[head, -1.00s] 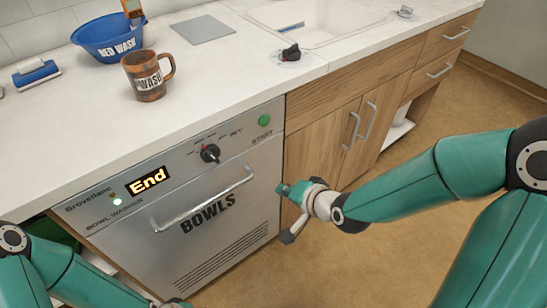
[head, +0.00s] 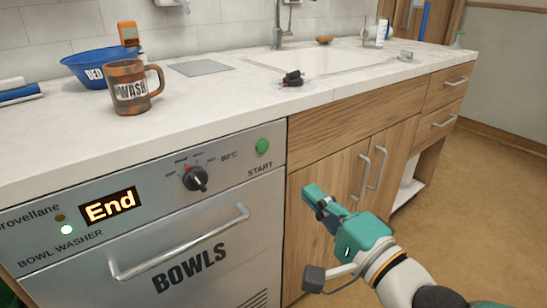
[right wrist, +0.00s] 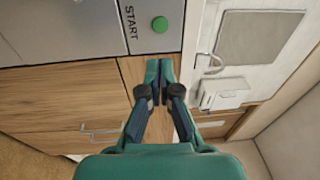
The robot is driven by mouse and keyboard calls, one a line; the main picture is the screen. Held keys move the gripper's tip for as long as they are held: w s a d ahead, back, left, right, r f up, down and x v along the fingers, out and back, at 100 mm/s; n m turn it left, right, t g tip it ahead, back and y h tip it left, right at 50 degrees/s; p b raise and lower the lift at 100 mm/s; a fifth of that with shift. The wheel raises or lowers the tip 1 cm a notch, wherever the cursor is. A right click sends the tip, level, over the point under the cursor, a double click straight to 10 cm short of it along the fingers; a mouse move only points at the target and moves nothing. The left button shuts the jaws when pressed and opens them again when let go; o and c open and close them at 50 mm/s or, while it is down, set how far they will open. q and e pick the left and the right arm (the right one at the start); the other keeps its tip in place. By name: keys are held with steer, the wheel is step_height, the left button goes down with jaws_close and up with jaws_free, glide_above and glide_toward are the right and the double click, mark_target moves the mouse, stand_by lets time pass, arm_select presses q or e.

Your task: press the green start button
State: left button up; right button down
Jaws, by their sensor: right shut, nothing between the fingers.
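The green start button (head: 263,146) is a round button at the upper right of the bowl washer's (head: 215,262) steel front, above the word START. It also shows in the right wrist view (right wrist: 160,24), just beyond my fingertips. My right gripper (head: 318,197) is shut and empty. It is in front of the wooden cabinet, right of and below the button, and apart from it. Its closed fingers (right wrist: 159,64) point toward the panel. The washer's display (head: 109,206) reads "End". My left gripper is out of view.
The washer's handle (head: 182,243) sticks out below a black dial (head: 195,178). On the worktop (head: 215,106) stand a brown WASH mug (head: 132,87) and a blue bowl (head: 88,68). A sink (head: 325,63) is at the back. Cabinet handles (head: 376,168) stick out on the right.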

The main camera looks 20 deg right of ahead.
mark_target(265, 148)
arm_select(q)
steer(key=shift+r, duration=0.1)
arm_select(e)
steer(key=shift+w, duration=0.1)
